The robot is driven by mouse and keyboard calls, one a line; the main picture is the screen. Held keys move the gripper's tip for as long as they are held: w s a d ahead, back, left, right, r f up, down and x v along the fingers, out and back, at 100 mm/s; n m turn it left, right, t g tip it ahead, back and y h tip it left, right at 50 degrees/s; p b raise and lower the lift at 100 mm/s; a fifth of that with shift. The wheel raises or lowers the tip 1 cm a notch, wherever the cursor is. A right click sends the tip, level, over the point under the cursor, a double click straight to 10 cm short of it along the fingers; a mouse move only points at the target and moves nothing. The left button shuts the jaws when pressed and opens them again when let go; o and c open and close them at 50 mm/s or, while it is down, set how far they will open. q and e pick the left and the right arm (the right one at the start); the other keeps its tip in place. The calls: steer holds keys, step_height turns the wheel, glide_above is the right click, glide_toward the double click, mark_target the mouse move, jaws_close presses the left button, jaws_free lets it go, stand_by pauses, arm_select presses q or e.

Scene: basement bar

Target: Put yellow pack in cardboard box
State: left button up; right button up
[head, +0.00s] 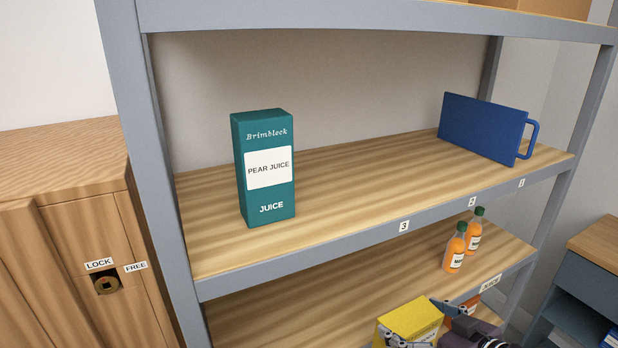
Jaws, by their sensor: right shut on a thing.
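A yellow pack (408,318) is at the bottom edge of the head view, in front of the lower shelf. My right gripper (422,324) is shut on it, with its dark body to the right of the pack. The lower part of the pack is cut off by the picture edge. A brown, cardboard-coloured box (545,8) shows only its lower part at the top edge, on the upper shelf; I cannot see its opening. My left gripper is not in view.
The middle shelf (350,190) holds a teal juice carton (264,195) and a blue handled board-like item (480,128), with bare room between. Orange bottles (455,248) stand on the lower shelf. A grey upright (150,150) and wooden cabinet (70,230) are left; a dark unit (590,270) is right.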

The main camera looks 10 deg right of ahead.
steer(key=shift+s+a, duration=0.15)
steer(key=shift+s, duration=0.15)
steer(key=s+a+r+n+g+y+b, duration=0.3)
steer(key=s+a+n+y, duration=0.3)
steer(key=s, duration=0.4)
steer(key=shift+a+r+n+g, duration=0.3)
steer(key=shift+n+g, duration=0.1)
steer(key=shift+g, duration=0.3)
steer(key=shift+f, duration=0.15)
